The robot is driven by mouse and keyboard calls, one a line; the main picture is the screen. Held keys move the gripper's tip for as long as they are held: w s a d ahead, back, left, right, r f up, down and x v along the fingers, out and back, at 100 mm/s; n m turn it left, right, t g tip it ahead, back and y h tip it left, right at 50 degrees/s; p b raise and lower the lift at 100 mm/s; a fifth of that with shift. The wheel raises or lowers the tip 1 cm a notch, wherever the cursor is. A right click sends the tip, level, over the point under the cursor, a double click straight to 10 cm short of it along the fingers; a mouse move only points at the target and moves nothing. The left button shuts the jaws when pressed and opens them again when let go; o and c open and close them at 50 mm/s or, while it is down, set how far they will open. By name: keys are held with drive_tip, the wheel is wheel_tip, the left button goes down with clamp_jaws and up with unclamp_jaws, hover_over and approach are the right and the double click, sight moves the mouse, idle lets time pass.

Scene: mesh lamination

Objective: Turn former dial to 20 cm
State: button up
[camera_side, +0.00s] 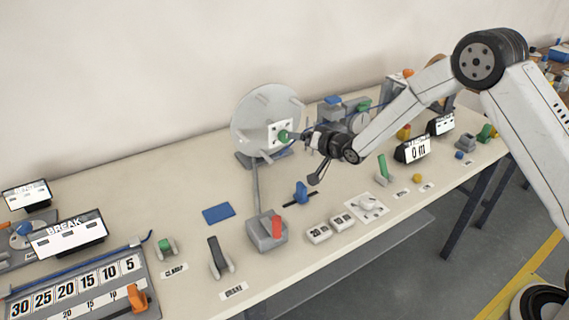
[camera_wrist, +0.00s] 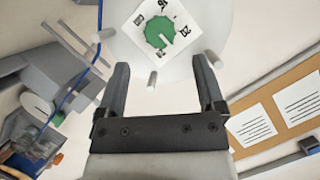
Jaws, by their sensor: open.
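The former (camera_side: 252,108) is a round grey disc with pegs, standing upright near the wall. Its dial is a green knob (camera_wrist: 159,32) on a white square plate (camera_wrist: 128,22) at the disc's centre; the knob also shows in the side view (camera_side: 283,136). The wrist view shows a pale pointer mark on the knob's lower right side. A 20 is printed to its right; the other numbers are partly cut off or hard to read. My gripper (camera_side: 309,157) is open and empty, in front of the dial. In the wrist view its fingers (camera_wrist: 161,66) reach toward the disc, with the knob beyond the gap.
Pegs (camera_wrist: 152,78) stick out from the disc around the plate. A grey box with a red lever (camera_side: 267,235) and a blue pad (camera_side: 218,214) lie on the table in front. Displays, including one reading 0 m (camera_side: 416,150), stand right. A blue cord (camera_wrist: 96,52) runs past the disc.

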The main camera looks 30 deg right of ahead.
sight(286, 142)
drive_tip(key=shift+x, duration=3.7)
clamp_jaws()
